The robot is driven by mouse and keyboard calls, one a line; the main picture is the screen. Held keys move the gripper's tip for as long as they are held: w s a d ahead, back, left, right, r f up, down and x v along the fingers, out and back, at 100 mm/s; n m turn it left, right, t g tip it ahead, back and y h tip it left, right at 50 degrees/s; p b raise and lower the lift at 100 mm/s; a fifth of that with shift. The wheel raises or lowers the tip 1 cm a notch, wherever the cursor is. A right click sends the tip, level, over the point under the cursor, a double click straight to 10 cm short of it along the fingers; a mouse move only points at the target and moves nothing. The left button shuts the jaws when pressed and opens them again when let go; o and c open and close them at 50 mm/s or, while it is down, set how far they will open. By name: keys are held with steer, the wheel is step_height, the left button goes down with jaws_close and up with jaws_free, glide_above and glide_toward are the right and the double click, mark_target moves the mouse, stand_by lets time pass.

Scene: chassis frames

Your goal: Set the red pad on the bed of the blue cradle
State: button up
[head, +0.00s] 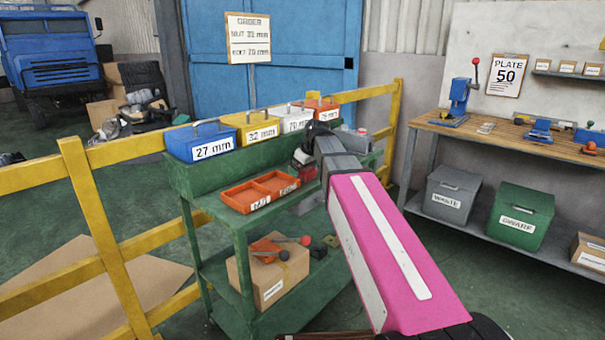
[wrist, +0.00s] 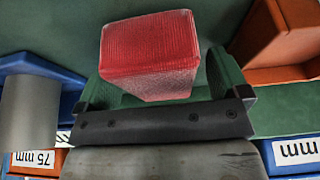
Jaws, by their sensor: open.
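The red pad (wrist: 150,45) is a ribbed block in the middle of the wrist view. A small red shape at the cart's upper shelf in the head view (head: 303,157) may be the same pad. My gripper (wrist: 163,80) has a dark bar and green fingers, one on each side of the pad; it is open. I cannot tell whether the fingers touch the pad.
The green cart carries a blue 27 mm box (head: 200,141), a yellow box (head: 256,127), white and orange boxes, and an orange two-part tray (head: 260,191). Yellow rails (head: 95,215) run behind it. The workbench (head: 500,134) at right holds a blue press (head: 458,100).

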stand_by(0.4)
steer(key=c, duration=1.1)
steer(key=shift+r, duration=0.1)
